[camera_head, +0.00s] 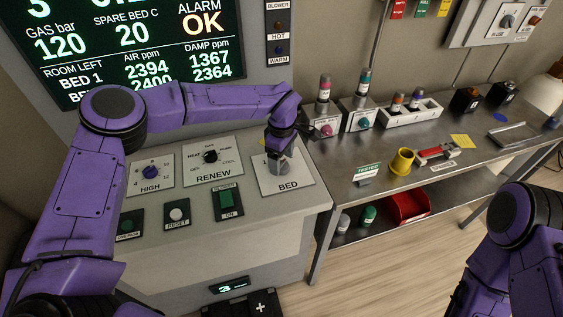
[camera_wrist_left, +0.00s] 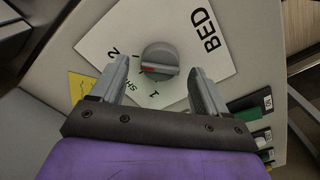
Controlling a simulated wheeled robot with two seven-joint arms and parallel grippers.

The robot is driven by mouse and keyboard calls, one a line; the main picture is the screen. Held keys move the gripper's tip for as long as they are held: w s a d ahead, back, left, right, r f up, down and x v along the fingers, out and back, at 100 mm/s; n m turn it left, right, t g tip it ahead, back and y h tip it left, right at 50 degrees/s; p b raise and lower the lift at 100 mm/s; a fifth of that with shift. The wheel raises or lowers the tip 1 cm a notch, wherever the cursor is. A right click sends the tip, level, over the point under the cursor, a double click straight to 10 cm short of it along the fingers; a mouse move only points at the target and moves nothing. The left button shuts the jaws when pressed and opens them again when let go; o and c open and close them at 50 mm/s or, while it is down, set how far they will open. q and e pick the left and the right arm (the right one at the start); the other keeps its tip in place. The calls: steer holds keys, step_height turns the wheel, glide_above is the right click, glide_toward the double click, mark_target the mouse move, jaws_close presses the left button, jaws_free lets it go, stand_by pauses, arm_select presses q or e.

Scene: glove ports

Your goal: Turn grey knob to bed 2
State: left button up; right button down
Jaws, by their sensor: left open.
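The grey knob (camera_wrist_left: 160,60) sits on a white plate (camera_wrist_left: 215,50) marked BED. Its red mark points left in the left wrist view, between the 2 and the 1, roughly at partly hidden lettering starting "SH". My left gripper (camera_wrist_left: 159,72) is open, with one finger on each side of the knob. I see a gap on both sides and cannot tell how deep the fingers reach. In the head view my left gripper (camera_head: 281,157) points down over the BED plate (camera_head: 297,182) and mostly hides the knob. My right arm shows at the lower right, its gripper out of view.
The sloping console also bears a HIGH knob (camera_head: 150,173), a RENEW knob (camera_head: 210,156), a RESET button (camera_head: 176,214) and a green switch (camera_head: 226,201). A yellow patch (camera_wrist_left: 82,86) is beside the BED plate. A metal bench (camera_head: 330,180) with several items stands right of the console.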

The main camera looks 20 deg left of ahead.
mark_target(282, 163)
arm_select(q)
step_height(282, 163, up, 9)
steer(key=b, duration=0.2)
stand_by(0.3)
